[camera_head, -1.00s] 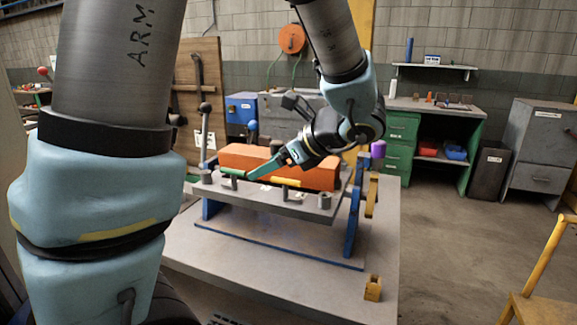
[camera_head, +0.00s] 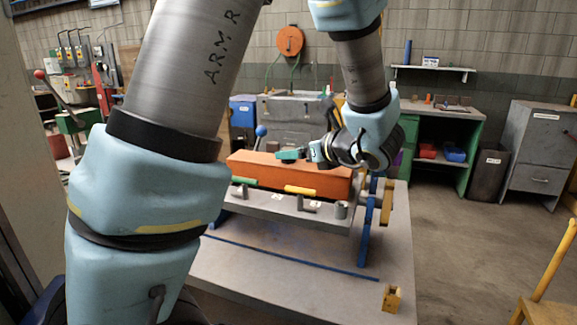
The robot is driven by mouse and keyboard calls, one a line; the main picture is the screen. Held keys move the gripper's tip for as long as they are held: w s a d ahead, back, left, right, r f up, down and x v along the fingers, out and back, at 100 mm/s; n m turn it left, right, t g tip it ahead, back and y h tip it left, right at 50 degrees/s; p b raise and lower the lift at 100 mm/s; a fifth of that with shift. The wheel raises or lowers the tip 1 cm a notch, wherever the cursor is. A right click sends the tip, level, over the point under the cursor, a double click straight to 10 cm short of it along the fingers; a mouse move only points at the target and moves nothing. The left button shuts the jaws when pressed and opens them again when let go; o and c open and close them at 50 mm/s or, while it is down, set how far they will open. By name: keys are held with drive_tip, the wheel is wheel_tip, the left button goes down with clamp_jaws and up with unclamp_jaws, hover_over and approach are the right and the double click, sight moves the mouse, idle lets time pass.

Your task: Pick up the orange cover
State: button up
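The orange cover (camera_head: 270,176) is a long orange block-shaped piece. It lies on a grey metal plate (camera_head: 272,206) of the blue-framed fixture in the middle of the view. My gripper (camera_head: 290,155) is above the cover's upper back edge, right of its middle. One teal finger points left over the cover; I cannot tell whether it touches. The other finger is not clear, so the opening cannot be judged.
A green strip (camera_head: 244,181) and a yellow strip (camera_head: 300,190) show along the cover's front. Several grey posts (camera_head: 342,209) stand on the plate's front edge. A small yellow block (camera_head: 391,298) sits on the table (camera_head: 330,292). Open floor lies to the right.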

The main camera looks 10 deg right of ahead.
drive_tip(key=shift+p+x, duration=0.4)
drive_tip(key=shift+x, duration=1.45)
drive_tip(key=shift+s, duration=0.1)
clamp_jaws()
